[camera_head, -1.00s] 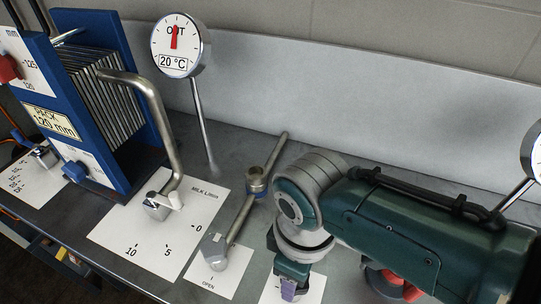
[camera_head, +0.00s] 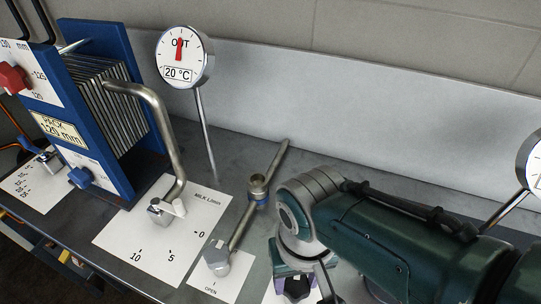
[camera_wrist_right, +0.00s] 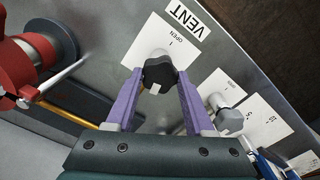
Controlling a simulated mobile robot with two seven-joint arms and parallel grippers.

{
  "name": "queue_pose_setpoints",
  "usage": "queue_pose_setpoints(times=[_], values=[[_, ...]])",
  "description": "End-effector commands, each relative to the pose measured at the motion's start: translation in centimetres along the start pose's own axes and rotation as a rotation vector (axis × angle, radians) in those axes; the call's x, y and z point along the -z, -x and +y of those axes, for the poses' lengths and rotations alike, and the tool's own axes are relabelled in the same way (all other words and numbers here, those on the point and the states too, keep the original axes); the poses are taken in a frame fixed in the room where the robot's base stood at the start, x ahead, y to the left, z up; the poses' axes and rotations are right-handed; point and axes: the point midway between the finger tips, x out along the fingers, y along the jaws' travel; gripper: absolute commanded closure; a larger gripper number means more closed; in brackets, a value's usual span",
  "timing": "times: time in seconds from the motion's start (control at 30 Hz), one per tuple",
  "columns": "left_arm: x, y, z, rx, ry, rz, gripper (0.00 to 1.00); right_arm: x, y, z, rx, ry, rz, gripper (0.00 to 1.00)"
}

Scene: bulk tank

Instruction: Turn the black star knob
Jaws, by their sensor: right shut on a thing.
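The black star knob (camera_wrist_right: 158,75) sits on a white plate marked OPEN, beside a VENT label, in the right wrist view. My right gripper (camera_wrist_right: 157,84) has a purple finger on either side of it and is shut on the knob. In the head view the dark knob (camera_head: 297,287) shows low in the picture, with the purple fingers around it and my right wrist just above. Part of the knob's plate is cut off by the lower edge. My left gripper is not in view.
A grey valve knob (camera_head: 216,258) with a pipe stands just left of my gripper. The milk lever (camera_head: 160,209), the blue plate pack (camera_head: 100,110) and an OUT gauge (camera_head: 185,57) are farther left. A red fitting (camera_wrist_right: 25,72) is close in the wrist view.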

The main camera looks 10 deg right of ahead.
Motion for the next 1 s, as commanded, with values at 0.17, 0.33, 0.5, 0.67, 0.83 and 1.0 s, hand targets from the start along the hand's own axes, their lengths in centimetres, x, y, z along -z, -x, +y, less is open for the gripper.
queue_pose_setpoints(times=[0.17, 0.33, 0.5, 0.67, 0.83, 1.0], values=[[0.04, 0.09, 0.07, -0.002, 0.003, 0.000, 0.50, -0.01, -0.04, 0.04, 0.000, -0.116, 0.001, 1.00], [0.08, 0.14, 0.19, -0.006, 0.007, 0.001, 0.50, 0.00, -0.06, 0.09, 0.000, -0.193, 0.001, 1.00], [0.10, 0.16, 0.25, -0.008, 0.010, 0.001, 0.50, -0.01, -0.08, 0.10, -0.001, -0.236, 0.001, 1.00], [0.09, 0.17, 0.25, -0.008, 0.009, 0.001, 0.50, -0.01, -0.08, 0.10, -0.001, -0.253, 0.001, 1.00], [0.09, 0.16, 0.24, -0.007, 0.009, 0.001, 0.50, 0.00, -0.09, 0.11, 0.000, -0.256, 0.001, 1.00], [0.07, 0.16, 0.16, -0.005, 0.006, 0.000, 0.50, 0.00, -0.09, 0.11, 0.000, -0.256, 0.001, 1.00]])
